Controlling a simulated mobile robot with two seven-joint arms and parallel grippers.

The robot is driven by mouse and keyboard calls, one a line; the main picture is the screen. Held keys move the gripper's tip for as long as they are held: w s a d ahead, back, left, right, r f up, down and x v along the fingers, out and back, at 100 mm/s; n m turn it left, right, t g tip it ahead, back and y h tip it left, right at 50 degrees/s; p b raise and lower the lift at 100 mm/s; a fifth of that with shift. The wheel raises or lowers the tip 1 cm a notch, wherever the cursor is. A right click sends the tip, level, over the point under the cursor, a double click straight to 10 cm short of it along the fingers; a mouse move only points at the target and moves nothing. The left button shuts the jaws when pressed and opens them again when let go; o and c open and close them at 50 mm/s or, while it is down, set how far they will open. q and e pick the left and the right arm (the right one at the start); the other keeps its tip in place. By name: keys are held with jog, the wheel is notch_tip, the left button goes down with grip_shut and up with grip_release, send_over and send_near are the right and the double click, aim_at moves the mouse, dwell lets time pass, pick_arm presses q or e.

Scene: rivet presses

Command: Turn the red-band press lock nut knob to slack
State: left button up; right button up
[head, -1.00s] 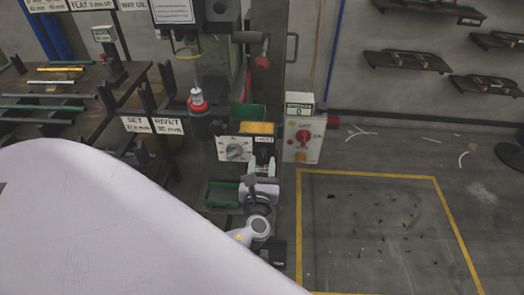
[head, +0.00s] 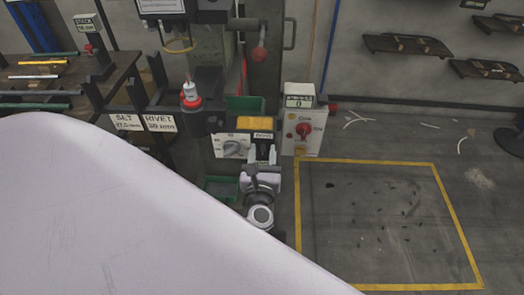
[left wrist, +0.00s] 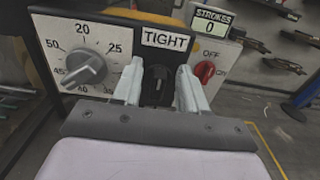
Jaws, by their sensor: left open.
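In the head view the knob (head: 263,151) is small and dark, partly covered by my gripper. My left gripper (left wrist: 159,72) is open, with one pale finger on each side of the knob. It also shows in the head view (head: 262,155), close in front of the panel. I cannot tell whether the fingers touch the knob. My right gripper is out of view.
A grey numbered dial (left wrist: 85,68) sits just left of the knob. To the right is a control box (head: 301,133) with a red switch (left wrist: 205,71) and a STROKES counter reading 0. A green bin (head: 220,188) sits below. Yellow-marked floor (head: 380,220) is open to the right.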

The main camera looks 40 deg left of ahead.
pick_arm(q)
grip_shut()
